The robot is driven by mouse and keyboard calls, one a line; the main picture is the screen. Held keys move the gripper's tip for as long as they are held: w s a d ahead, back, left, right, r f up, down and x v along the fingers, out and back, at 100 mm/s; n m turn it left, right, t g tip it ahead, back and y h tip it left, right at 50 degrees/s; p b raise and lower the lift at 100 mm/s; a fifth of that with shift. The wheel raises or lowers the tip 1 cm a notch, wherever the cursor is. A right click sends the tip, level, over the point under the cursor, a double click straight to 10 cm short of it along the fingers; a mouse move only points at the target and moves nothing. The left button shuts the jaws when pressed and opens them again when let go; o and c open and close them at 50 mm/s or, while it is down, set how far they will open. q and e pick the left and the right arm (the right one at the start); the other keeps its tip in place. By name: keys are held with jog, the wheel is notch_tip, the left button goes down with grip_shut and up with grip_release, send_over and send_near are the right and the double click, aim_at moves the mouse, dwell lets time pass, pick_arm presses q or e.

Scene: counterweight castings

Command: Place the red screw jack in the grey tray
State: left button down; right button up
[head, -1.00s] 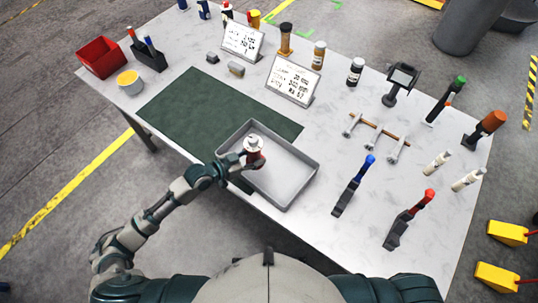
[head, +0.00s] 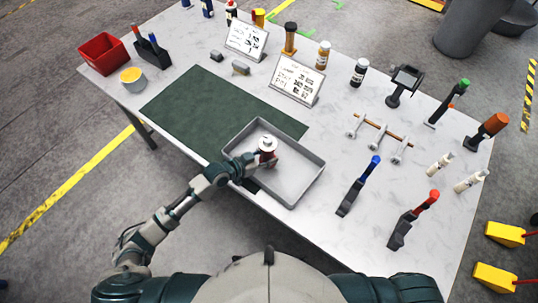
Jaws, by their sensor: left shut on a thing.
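The tray lies on the near edge of the table, partly over the green mat. My right gripper is not in view.
The green mat (head: 205,112) lies left of the tray. A sign (head: 293,80) stands behind the tray. A red bin (head: 103,54) is at the far left. The tray's right part is empty.

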pick_arm(q)
jog(key=shift+f, duration=0.1)
jog(key=shift+d+f, duration=0.2)
jog(key=shift+d, duration=0.25)
jog(key=c, duration=0.6)
grip_release()
jog(key=shift+s+d+f, duration=0.1)
jog(key=shift+s+d, duration=0.1)
jog(key=shift+d, duration=0.55)
jog(key=shift+w+a, duration=0.1)
jog(key=shift+a, duration=0.15)
jog(key=a+r, duration=0.1)
jog(key=s+a, duration=0.1)
jog(key=shift+a+r, duration=0.35)
jog(key=shift+r, duration=0.05)
jog(key=v, duration=0.8)
jog(key=shift+s+r, duration=0.2)
jog(key=shift+s+a+r, duration=0.25)
jog(key=shift+s+a, duration=0.05)
jog(key=shift+a, duration=0.05)
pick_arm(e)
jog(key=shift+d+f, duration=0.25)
